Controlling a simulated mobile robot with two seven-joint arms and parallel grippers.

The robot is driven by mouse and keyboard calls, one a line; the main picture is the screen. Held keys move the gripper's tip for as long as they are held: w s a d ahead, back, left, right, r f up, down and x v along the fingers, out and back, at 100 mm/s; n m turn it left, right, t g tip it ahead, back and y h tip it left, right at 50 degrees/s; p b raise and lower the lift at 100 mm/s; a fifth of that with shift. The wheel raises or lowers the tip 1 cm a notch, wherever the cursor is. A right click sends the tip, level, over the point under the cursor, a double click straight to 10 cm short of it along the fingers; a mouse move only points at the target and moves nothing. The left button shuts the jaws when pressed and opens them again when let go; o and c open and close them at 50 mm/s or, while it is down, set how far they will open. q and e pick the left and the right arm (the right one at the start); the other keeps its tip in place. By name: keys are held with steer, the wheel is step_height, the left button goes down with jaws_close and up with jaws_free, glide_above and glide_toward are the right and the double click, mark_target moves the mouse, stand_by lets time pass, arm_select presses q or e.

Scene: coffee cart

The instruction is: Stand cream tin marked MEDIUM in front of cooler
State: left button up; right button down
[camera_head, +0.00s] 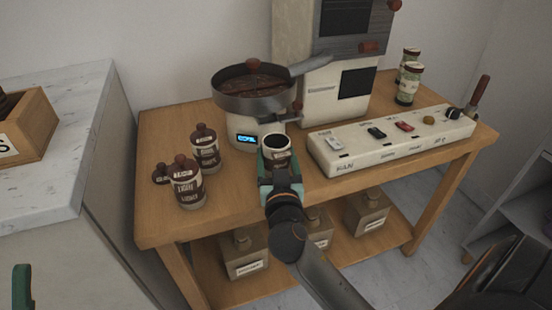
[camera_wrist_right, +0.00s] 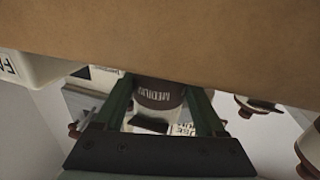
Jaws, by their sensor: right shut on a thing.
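The cream tin marked MEDIUM (camera_head: 277,152) has a dark open top and stands upright between the fingers of my right gripper (camera_head: 279,178), which is shut on it. In the right wrist view the tin (camera_wrist_right: 160,97) shows its MEDIUM label, upside down, between both fingers (camera_wrist_right: 165,110). The cooler, a round pan of dark beans (camera_head: 252,99) on a cream base with a blue display, is just behind the tin. I cannot tell whether the tin touches the tabletop. One green finger of my left gripper (camera_head: 22,287) shows at the lower left edge.
Lidded tins, one marked LIGHT (camera_head: 188,187) and another (camera_head: 205,150) behind it, stand left on the wooden cart (camera_head: 165,121). A cream switch panel (camera_head: 390,140) is close on the right. Labelled canisters (camera_head: 244,254) are on the lower shelf.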

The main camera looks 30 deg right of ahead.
steer(key=shift+d+f, duration=0.1)
steer(key=shift+f, duration=0.1)
steer(key=shift+f, duration=0.2)
jaws_free()
steer(key=shift+r, duration=0.1)
